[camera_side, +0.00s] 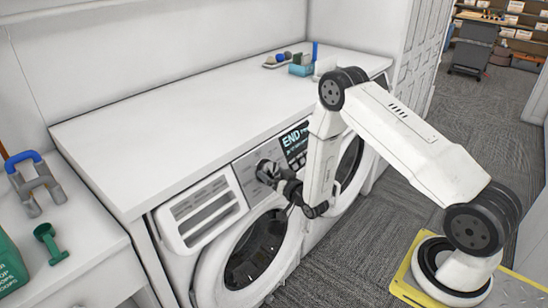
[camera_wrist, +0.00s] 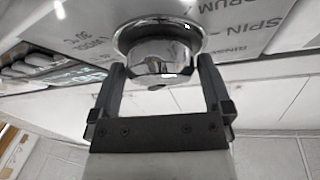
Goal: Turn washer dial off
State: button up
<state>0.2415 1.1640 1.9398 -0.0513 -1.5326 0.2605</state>
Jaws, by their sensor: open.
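The washer (camera_side: 212,267) is a white front loader with a round dark door under the counter. Its display (camera_side: 296,140) reads "END". The chrome dial (camera_wrist: 160,62) sticks out of the grey panel (camera_wrist: 240,28), which has printed words such as "SPIN" and "RINSE". My gripper (camera_wrist: 161,66) is open, with one dark finger on each side of the dial. I cannot tell whether either finger touches it. In the side view my gripper (camera_side: 280,180) is at the washer's panel and partly hides the dial. The dial's pointer mark is not clear.
A second machine's door (camera_side: 350,160) is right of the washer. The white counter (camera_side: 190,115) above is mostly clear, with small items (camera_side: 300,66) at the back. A green scoop (camera_side: 50,243) and a blue-handled grey item (camera_side: 35,185) lie at left. Carpet tile (camera_side: 340,255) is open in front.

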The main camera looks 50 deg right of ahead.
jog(key=shift+c, duration=0.2)
jog(key=c, duration=0.9)
jog(key=shift+n, duration=0.4)
jog(key=n+y, duration=0.1)
jog(key=n, duration=0.1)
jog(key=n+y, duration=0.2)
jog(key=n, duration=0.1)
jog(key=shift+d+t, duration=0.2)
jog(key=shift+t, duration=0.2)
jog(key=shift+d+n+g+y, duration=0.15)
jog(key=shift+n+y, duration=0.75)
jog(key=shift+n, duration=0.7)
jog(key=shift+n+g+y, duration=0.15)
jog(key=shift+n+y, duration=0.75)
jog(key=shift+n, duration=0.7)
